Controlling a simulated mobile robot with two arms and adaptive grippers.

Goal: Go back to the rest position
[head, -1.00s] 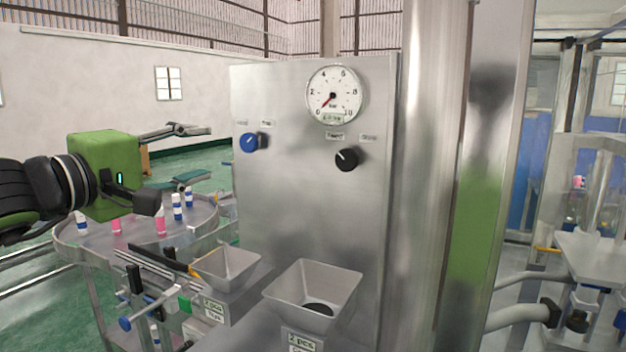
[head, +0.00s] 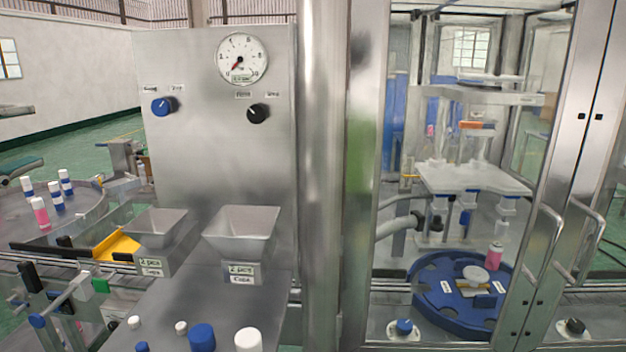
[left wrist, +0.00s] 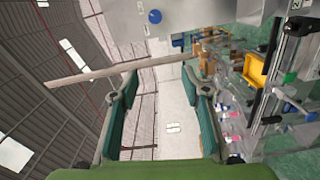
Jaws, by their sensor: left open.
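My left gripper (head: 20,139) shows only by its fingers at the left edge of the head view, above the round table with bottles. In the left wrist view my left gripper (left wrist: 159,78) is open, its two green-padded fingers wide apart with nothing between them. The wrist camera is tilted and sees wall, roof and the machine. My right gripper is not in view.
A steel panel (head: 210,150) carries a gauge and two knobs. Two hoppers (head: 241,230) stand below it. White and blue caps (head: 202,337) lie in front. A glazed cabinet at the right holds a blue rotary table (head: 440,300). Bottles stand on a round table (head: 90,215).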

